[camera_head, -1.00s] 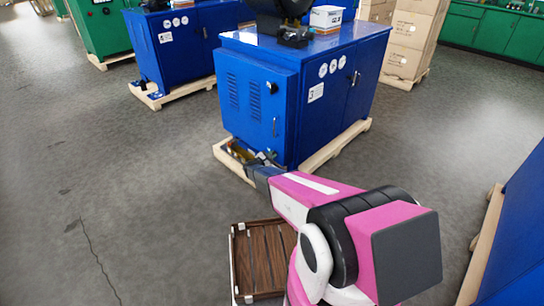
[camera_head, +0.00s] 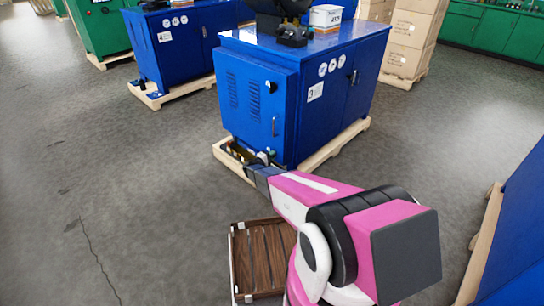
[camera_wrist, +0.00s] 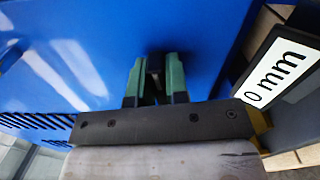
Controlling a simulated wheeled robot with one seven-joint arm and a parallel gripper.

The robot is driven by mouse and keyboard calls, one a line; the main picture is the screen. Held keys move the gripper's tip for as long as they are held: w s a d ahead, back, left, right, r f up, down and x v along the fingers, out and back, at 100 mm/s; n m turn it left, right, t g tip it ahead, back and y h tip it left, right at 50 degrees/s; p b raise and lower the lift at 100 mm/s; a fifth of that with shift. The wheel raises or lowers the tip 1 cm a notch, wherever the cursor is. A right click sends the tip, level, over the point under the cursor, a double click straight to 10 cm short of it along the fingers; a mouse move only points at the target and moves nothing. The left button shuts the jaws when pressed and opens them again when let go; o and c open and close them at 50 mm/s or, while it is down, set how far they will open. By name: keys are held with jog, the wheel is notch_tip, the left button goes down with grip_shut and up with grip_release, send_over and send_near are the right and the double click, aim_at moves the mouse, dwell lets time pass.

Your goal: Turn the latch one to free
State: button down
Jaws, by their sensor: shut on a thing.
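In the wrist view, my gripper (camera_wrist: 155,85) has two green fingers closed about a small dark piece (camera_wrist: 155,64) that stands against a blue panel (camera_wrist: 205,40). This piece appears to be the latch; most of it is hidden between the fingers, and its angle is hard to read. My gripper is small and partly hidden there, just above the pallet. The latch cannot be made out in that view.
A dark block labelled "0 mm" (camera_wrist: 280,75) is close to the right of my gripper. Dark slots (camera_wrist: 35,120) show at the left. A wooden pallet (camera_head: 325,150) carries the machine. A brown slatted crate (camera_head: 262,262) is on the floor. The floor at left is clear.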

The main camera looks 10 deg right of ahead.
jog(key=shift+f+m, duration=0.1)
jog(key=shift+m, duration=0.7)
jog(key=c, duration=1.1)
grip_release()
jog(key=v, duration=1.1)
